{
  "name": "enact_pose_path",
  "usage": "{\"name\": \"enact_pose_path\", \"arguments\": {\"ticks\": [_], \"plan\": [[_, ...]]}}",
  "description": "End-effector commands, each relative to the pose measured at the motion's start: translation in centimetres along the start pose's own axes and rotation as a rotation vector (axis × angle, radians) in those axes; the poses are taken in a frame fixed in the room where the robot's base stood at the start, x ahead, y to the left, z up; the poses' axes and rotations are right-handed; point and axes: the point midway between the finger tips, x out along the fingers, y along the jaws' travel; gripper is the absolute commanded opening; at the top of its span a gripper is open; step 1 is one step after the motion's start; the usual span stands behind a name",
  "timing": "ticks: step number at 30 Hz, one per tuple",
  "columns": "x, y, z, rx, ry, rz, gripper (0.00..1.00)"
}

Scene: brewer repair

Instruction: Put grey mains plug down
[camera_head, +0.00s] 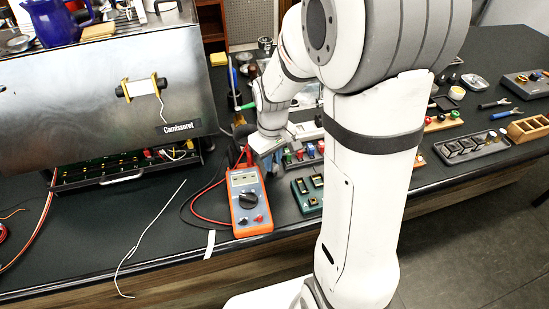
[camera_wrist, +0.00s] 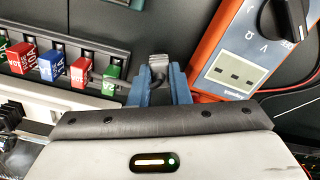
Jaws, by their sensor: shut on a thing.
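My gripper (camera_wrist: 159,84) has its blue fingers closed around a small grey piece, which I take to be the grey mains plug (camera_wrist: 158,62). The plug shows between and just beyond the fingertips in the wrist view. It is held between the orange multimeter (camera_wrist: 238,55) and a holder with coloured fuses (camera_wrist: 60,62). In the head view my gripper (camera_head: 267,147) is low over the bench, just right of the multimeter's top end, and the plug cannot be made out there. Whether the plug touches the bench is unclear.
The steel brewer (camera_head: 90,90) stands at the left with an open drawer (camera_head: 125,175) below. Red and black leads lie beside the multimeter. A white wire (camera_head: 150,230) lies on clear bench at the front left. A green tray (camera_head: 306,195) is right of the multimeter.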

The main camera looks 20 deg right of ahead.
Motion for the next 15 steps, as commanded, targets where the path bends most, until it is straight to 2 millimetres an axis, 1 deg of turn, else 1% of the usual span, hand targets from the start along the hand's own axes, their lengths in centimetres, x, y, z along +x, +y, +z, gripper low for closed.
{"name": "enact_pose_path", "arguments": {"ticks": [4, 7, 8, 15], "plan": [[0.05, 0.02, 0.01, 0.000, 0.000, 0.000, 0.00], [0.44, 0.03, 0.01, 0.001, 0.000, 0.000, 0.00], [0.28, 0.03, 0.01, 0.001, 0.000, 0.000, 0.19], [0.23, 0.05, 0.03, 0.001, 0.000, 0.000, 0.38]]}}
